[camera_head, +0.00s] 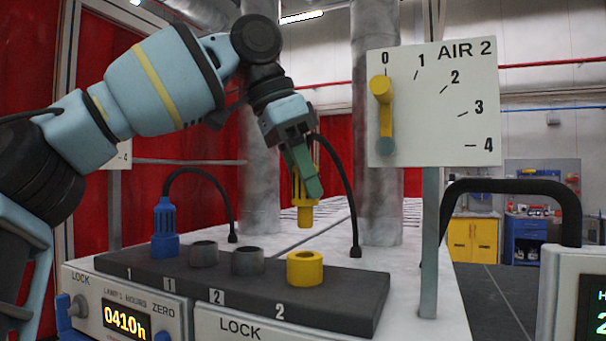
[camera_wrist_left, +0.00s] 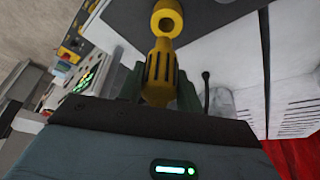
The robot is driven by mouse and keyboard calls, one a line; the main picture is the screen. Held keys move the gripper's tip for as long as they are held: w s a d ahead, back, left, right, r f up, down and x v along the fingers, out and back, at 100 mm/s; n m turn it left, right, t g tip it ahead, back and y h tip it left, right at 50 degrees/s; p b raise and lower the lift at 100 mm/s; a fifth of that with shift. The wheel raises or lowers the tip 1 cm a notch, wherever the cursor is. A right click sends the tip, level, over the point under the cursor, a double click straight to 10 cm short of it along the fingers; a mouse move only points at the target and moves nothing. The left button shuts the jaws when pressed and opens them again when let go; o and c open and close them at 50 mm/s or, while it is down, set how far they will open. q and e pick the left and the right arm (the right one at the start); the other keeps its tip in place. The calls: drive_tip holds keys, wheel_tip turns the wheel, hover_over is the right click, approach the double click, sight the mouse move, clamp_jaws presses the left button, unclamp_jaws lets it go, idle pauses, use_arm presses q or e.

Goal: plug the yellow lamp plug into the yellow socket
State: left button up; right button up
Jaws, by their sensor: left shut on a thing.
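The yellow lamp plug (camera_head: 305,213) hangs upright in my left gripper (camera_head: 308,178), which is shut on its ribbed body. The yellow socket (camera_head: 305,268) stands on the dark strip below, and the plug's tip is above it with a gap between them. A black cable runs from the plug down to the machine top. In the left wrist view the plug (camera_wrist_left: 160,75) lies between the green fingers, and the yellow socket (camera_wrist_left: 167,15) is beyond its tip. My right gripper is not in view.
A blue plug (camera_head: 165,230) sits in a socket at the strip's left. Two empty grey sockets (camera_head: 204,254) (camera_head: 247,261) stand between it and the yellow one. The AIR 2 dial panel (camera_head: 435,100) on its post rises at the right.

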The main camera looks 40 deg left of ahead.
sight(303, 228)
use_arm(q)
drive_tip(key=shift+f, duration=2.85)
drive_tip(key=shift+f, duration=0.7)
drive_tip(key=o, duration=1.1)
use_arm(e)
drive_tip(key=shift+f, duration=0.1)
use_arm(q)
drive_tip(key=v, duration=0.8)
drive_tip(key=shift+b, duration=0.35)
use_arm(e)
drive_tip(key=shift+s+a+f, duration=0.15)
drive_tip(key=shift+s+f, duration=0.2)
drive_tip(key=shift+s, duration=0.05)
